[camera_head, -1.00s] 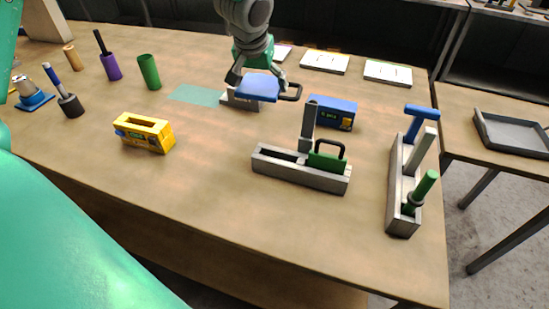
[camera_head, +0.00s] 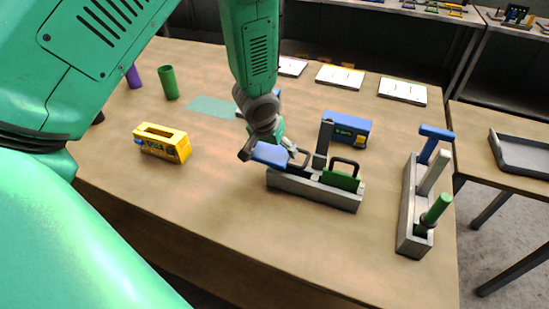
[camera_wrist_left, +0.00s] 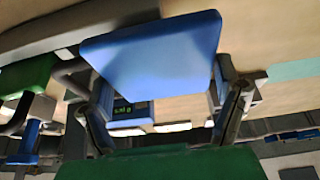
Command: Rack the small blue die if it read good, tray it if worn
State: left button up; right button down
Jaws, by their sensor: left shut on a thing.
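My left gripper (camera_head: 265,140) is shut on the small blue die (camera_head: 271,155), a flat blue block with a dark loop handle. The die hangs over the left end of the grey rack (camera_head: 330,197); a gap or contact there cannot be told. A green die (camera_head: 341,179) with a dark handle stands in the rack's right part, beside a grey upright post (camera_head: 323,141). In the left wrist view the blue die (camera_wrist_left: 150,52) fills the space between the fingers. The grey tray (camera_head: 524,157) lies empty on the right side table. My right gripper is out of view.
A blue box with a small green display (camera_head: 346,130) stands behind the rack. A yellow box (camera_head: 162,143) is at left. A grey stand (camera_head: 407,215) with blue, grey and green pieces is at right. White cards (camera_head: 341,76) line the back. The front table is clear.

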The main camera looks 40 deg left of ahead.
aim_at(274, 158)
pick_arm(q)
notch_tip(274, 158, down, 4)
jog(key=shift+r, duration=0.15)
jog(key=shift+w+d, duration=0.1)
jog(key=shift+d, duration=0.2)
jog(key=o, duration=1.5)
jog(key=shift+o, duration=0.2)
jog(key=shift+a, duration=0.1)
jog(key=v, duration=1.2)
